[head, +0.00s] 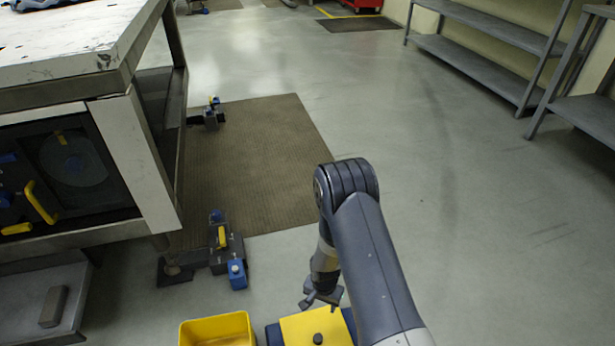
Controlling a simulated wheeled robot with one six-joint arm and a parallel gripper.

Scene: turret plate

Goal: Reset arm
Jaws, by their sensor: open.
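My arm rises from the bottom right of the head view, bends at a dark elbow near the middle and comes down again. My gripper (322,299) points down at the end of it. Its jaws are open and I see nothing between them. It is just above and beside a yellow-topped block with a dark knob (317,326) at the bottom edge. I cannot tell whether the gripper touches it.
A yellow bin (217,330) stands at the bottom, left of the block. A workbench (105,75) fills the left side. Blue and yellow fittings (222,240) stand by its foot near a brown mat (255,150). Grey shelves (490,30) line the right wall; the floor between is clear.

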